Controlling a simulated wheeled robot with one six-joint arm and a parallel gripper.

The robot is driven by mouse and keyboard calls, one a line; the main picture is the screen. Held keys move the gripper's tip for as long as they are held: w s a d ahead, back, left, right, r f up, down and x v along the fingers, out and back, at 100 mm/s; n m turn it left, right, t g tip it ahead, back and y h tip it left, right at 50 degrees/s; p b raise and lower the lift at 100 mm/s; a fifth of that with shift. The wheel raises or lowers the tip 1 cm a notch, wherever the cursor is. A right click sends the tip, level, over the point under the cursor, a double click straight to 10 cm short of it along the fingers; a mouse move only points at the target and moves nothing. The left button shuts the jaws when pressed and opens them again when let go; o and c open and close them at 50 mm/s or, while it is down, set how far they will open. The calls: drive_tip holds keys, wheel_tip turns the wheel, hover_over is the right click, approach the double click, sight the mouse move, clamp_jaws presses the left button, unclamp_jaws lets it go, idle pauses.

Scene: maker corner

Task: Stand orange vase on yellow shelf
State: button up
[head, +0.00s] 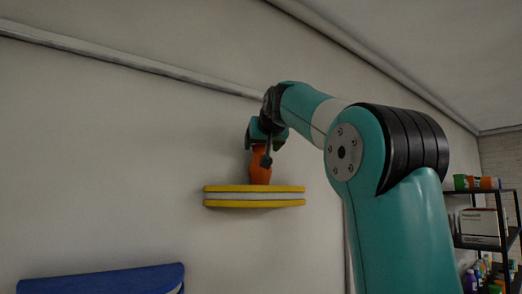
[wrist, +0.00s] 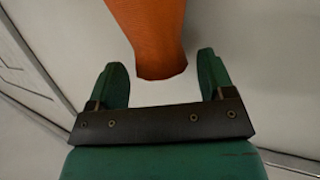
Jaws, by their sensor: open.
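The orange vase (head: 260,170) stands upright on the yellow shelf (head: 225,188), which has yellow edges and a pale band between them. Its base appears to rest on the shelf top, right of the shelf's middle. My gripper (head: 259,146) is at the upper part of the vase and hides some of it. In the wrist view the fingers of my gripper (wrist: 162,72) are open, with a gap on each side of the vase (wrist: 150,35), whose end reaches between them. The shelf does not show clearly in the wrist view.
A blue shelf (head: 100,281) is on the wall at the lower left. A black rack (head: 483,242) with boxes and bottles stands at the far right. The wall around the yellow shelf is bare, and a rail runs above it.

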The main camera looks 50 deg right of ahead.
drive_tip(key=b+v, duration=0.3)
drive_tip(key=v, duration=0.7)
drive_tip(key=shift+s, duration=0.2)
drive_tip(key=shift+a, duration=0.15)
